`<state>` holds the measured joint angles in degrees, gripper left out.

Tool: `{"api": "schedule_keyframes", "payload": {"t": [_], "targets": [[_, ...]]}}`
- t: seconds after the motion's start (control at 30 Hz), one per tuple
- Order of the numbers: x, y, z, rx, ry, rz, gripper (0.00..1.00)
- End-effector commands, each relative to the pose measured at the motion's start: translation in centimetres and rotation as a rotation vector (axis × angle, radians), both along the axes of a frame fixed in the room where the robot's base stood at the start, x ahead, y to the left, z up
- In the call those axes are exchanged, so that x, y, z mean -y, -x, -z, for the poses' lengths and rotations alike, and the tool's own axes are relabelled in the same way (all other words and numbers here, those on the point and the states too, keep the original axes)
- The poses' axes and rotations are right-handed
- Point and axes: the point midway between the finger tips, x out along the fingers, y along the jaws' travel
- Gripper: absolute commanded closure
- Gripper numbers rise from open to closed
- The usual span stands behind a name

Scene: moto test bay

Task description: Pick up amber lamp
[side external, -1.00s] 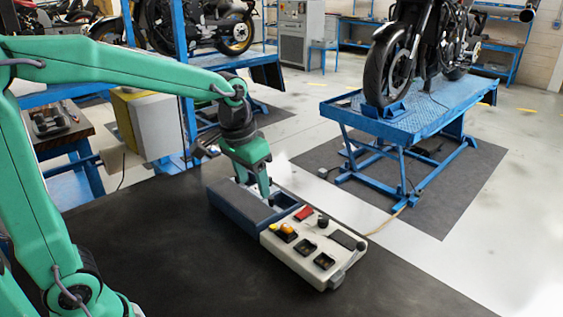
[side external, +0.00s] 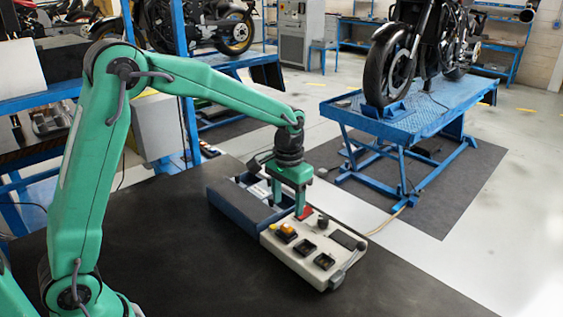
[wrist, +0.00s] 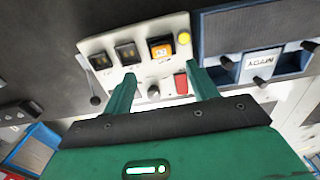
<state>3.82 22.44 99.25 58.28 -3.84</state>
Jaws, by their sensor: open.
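The amber lamp (wrist: 184,38) looks like a small round yellow dome near the edge of the off-white control panel (wrist: 91,46), beside a square orange switch (wrist: 161,48). In the side external view the lamp (side external: 275,227) is a small yellow spot left of the orange switch (side external: 287,231). My gripper (side external: 303,212) points down over the far side of the panel, by a red switch (wrist: 181,83). In the wrist view my gripper (wrist: 162,76) has its fingers apart, with nothing between the tips. The lamp lies ahead of them, outside the jaws.
A grey knob (wrist: 153,92) and black switches (wrist: 127,52) stand on the panel, and a lever (wrist: 95,99) at one end. A blue-edged tray (side external: 238,205) adjoins it. The dark table (side external: 170,255) is clear in front.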

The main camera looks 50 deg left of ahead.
Motion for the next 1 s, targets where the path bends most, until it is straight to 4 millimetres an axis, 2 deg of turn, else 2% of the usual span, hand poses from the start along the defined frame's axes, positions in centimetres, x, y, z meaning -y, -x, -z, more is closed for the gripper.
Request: {"api": "schedule_keyframes", "payload": {"t": [0.3,0.63,1.0], "targets": [[0.0,0.0,2.3,-0.002,0.0,0.0,0.42],[-0.1,0.1,3.1,-0.002,0.0,0.0,0.42],[-0.3,0.1,7.0,-0.002,0.0,0.0,0.42]]}}
